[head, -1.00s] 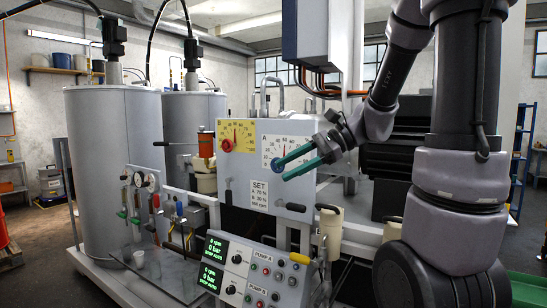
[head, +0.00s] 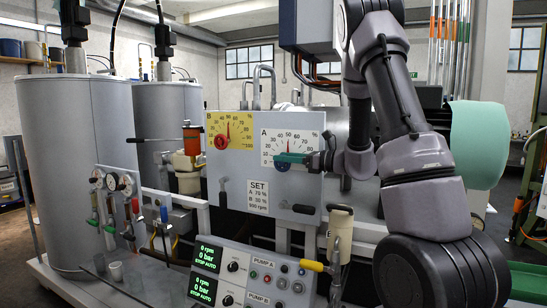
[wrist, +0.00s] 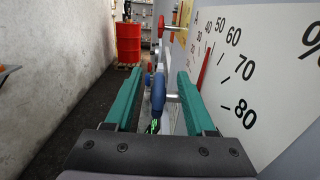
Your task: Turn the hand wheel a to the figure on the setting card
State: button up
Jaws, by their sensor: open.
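Hand wheel a is the blue wheel (head: 282,166) under the white A dial (head: 304,145), mostly hidden by my fingers in the head view. The wrist view shows the blue wheel (wrist: 158,93) edge-on between my two teal fingers, with gaps on both sides. My gripper (wrist: 160,74) is open around it; in the head view my gripper (head: 279,157) lies in front of the lower dial. The red A needle (wrist: 203,68) points near 50. The setting card (head: 258,196) below reads A 70 %, B 30 %.
The yellow B dial (head: 230,130) with its red wheel (head: 221,142) is left of the A dial. A black lever handle (head: 223,194) projects from the panel. The pump control box (head: 250,275) stands below. A red drum (wrist: 128,42) stands far off in the wrist view.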

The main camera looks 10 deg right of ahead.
jog(key=shift+x, duration=2.1)
grip_shut()
jog(key=shift+s+d+r+t+y, duration=0.1)
jog(key=shift+d+t+y, duration=0.05)
jog(key=shift+t+y, duration=0.3)
jog(key=shift+s+d+r+t+y, duration=0.15)
jog(key=shift+t+y, duration=0.1)
jog(key=shift+y, duration=0.3)
jog(key=shift+s+d+r+t+y, duration=0.15)
jog(key=shift+r+t+y, duration=0.1)
jog(key=shift+t+y, duration=0.55)
grip_release()
